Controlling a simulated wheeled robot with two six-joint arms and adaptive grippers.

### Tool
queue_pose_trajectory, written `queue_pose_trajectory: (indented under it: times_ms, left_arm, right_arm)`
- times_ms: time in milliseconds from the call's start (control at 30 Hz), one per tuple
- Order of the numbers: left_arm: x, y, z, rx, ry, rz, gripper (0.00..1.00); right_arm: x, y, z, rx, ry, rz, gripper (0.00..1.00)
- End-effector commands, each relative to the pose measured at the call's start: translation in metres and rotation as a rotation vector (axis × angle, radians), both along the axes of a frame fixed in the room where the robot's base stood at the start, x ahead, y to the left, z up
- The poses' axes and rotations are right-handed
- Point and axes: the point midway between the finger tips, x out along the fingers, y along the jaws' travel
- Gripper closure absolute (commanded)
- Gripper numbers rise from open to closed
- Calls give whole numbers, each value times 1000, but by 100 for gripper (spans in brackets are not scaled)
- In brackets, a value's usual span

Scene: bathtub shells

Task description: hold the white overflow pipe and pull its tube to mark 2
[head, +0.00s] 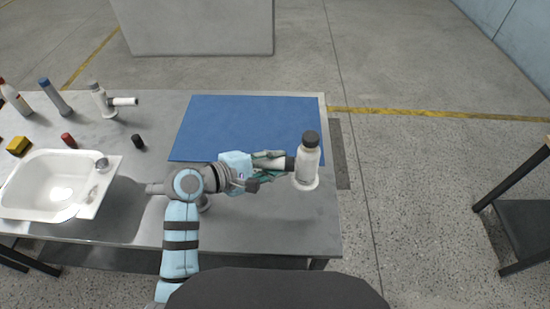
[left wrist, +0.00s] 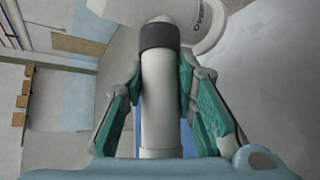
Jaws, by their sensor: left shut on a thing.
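A white overflow pipe (head: 307,165) with a black cap stands upright near the table's right edge, on a round white foot. Its side tube points left, with a dark ring close to the body. My left gripper (head: 268,165) is shut on this side tube. In the left wrist view the pale tube (left wrist: 160,95) runs between the two fingers of the left gripper (left wrist: 160,90), with the dark ring beyond them. The pipe's white body (left wrist: 205,22) shows past the ring, partly cut off. I cannot make out any numbered marks on the tube. My right gripper is not in view.
A blue mat (head: 250,125) lies behind the gripper. A white basin (head: 55,183) sits at left. A second white pipe with a side tube (head: 104,102), a blue-capped bottle (head: 55,98) and a yellow block (head: 19,145) stand at the back left. Floor lies beyond the right edge.

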Motion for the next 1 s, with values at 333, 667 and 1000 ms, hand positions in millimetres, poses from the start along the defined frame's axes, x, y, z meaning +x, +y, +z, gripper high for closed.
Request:
queue_pose_trajectory:
  times_ms: [333,667,1000]
  left_arm:
    - [0,0,-34,1,1,0,100]
    - [0,0,-63,-1,1,0,100]
    - [0,0,-93,-1,1,0,100]
  right_arm:
    - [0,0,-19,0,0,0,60]
    - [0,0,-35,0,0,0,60]
    - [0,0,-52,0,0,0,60]
